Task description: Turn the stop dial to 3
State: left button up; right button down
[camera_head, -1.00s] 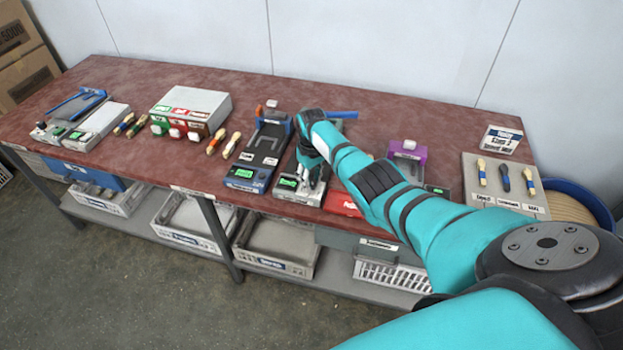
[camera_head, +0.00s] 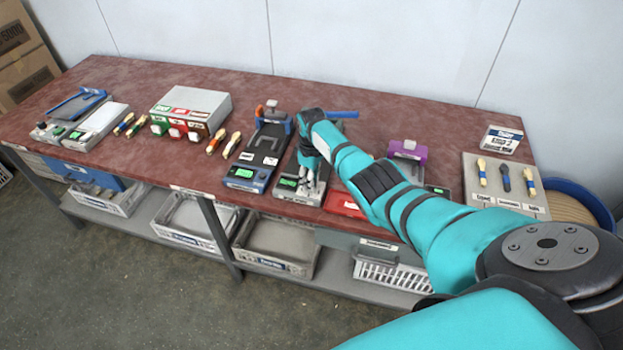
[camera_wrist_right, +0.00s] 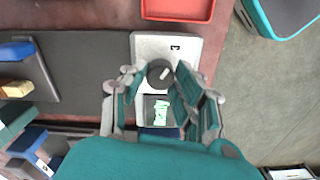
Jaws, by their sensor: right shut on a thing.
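The stop dial (camera_wrist_right: 160,74) is a dark round knob with a light pointer line. It sits on the pale end plate (camera_wrist_right: 187,48) of a grey press, beside a lit green display (camera_wrist_right: 161,112). My right gripper (camera_wrist_right: 157,75) points down over this plate, with one finger on each side of the dial, shut on it. My left gripper is not in view.
A blue-and-black press (camera_head: 262,155) stands close on the left. A red tray (camera_wrist_right: 178,8) lies beside the dial's plate. The table's front edge is close.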

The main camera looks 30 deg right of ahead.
jog(key=c, duration=1)
grip_release()
notch_tip(320, 180, up, 12)
